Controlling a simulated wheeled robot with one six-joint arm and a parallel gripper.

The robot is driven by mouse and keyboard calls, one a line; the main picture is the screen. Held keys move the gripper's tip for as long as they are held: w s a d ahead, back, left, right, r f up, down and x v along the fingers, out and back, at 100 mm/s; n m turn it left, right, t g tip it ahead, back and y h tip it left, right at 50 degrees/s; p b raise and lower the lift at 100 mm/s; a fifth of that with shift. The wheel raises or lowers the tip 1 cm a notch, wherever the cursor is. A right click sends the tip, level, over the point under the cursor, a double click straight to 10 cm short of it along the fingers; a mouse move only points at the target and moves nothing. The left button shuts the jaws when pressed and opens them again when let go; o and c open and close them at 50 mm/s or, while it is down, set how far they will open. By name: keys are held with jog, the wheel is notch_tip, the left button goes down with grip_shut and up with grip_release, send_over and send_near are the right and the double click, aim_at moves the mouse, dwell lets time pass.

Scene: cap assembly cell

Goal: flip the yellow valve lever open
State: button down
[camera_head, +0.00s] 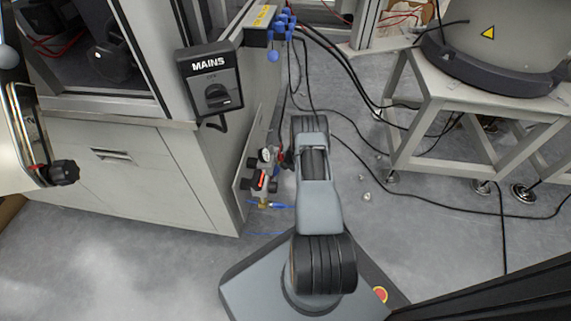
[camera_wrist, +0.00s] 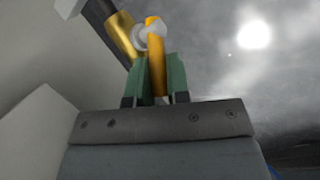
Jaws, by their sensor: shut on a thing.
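The yellow valve lever (camera_wrist: 155,50) shows in the wrist view as an upright orange-yellow bar, with a pale round pivot at its top. A brass fitting (camera_wrist: 122,34) is just left of the pivot. My gripper (camera_wrist: 160,75) has its two green fingers on either side of the lever, shut on it. In the head view my arm reaches toward the valve assembly (camera_head: 264,180) on the cabinet's side. The lever and my fingertips cannot be made out there, hidden behind my arm or too small.
The MAINS switch box (camera_head: 211,83) is on the cabinet (camera_head: 130,160) left of my arm. Blue connectors (camera_head: 283,24) and black hoses hang above. A white stand (camera_head: 455,110) is at the right, with cables on the floor. Open floor (camera_head: 440,235) lies right of my arm.

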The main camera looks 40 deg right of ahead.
jog(key=shift+w+a, duration=0.1)
dwell(0.3)
jog(key=c, duration=1.3)
grip_release()
jog(key=shift+o, duration=1)
jog(key=p+v, duration=0.6)
jog(key=v, duration=0.8)
jog(key=shift+f, duration=0.1)
